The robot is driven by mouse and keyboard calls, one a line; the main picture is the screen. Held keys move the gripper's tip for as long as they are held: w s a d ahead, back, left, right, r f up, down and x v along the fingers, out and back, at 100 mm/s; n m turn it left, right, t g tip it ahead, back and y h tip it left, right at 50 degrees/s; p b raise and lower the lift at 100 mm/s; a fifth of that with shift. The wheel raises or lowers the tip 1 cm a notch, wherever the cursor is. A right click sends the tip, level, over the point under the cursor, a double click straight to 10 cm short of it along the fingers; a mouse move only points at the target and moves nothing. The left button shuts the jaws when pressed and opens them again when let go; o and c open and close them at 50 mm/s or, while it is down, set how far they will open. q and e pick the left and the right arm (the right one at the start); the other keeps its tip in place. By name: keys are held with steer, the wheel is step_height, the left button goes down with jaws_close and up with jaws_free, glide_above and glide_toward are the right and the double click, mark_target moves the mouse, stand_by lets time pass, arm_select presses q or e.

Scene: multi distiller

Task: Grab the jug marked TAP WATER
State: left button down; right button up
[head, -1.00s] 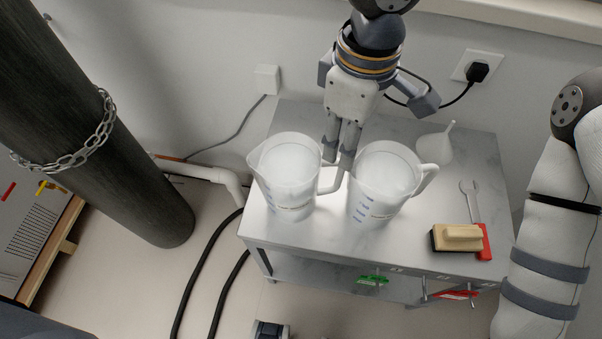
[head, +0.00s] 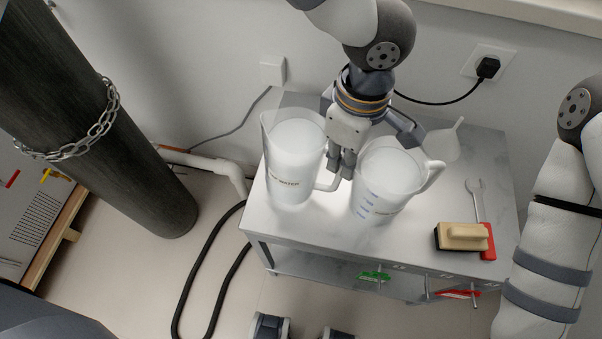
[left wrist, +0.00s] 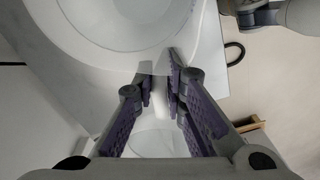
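Two clear jugs with white contents are at the metal cart. The left jug (head: 292,160) carries a brown label ending in WATER; its first word is unclear. The right jug (head: 384,185) stands upright on the cart with blue marks facing the camera. My left gripper (head: 342,165) is between them, closed around the left jug's handle (head: 325,184). In the left wrist view, its purple pads (left wrist: 160,92) flank the white handle, with a jug (left wrist: 115,25) large above. I cannot tell whether the left jug's base clears the cart. My right gripper is out of view.
The cart top (head: 400,240) is bare in front of the jugs. A white funnel (head: 443,145), a wrench (head: 476,200) and a wooden-backed brush (head: 462,236) lie to the right. A dark chained cylinder (head: 110,140) stands left of the cart.

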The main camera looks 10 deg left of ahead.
arm_select(q)
steer(key=shift+r, duration=0.2)
steer(key=shift+r, duration=0.9)
steer(key=s+a+r+p, duration=0.3)
steer(key=s+r, duration=0.8)
steer(key=s, duration=0.2)
steer(key=shift+s, duration=0.25)
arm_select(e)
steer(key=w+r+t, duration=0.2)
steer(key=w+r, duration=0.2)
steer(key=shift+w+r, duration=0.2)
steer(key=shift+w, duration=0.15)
arm_select(q)
steer(key=shift+a, duration=0.1)
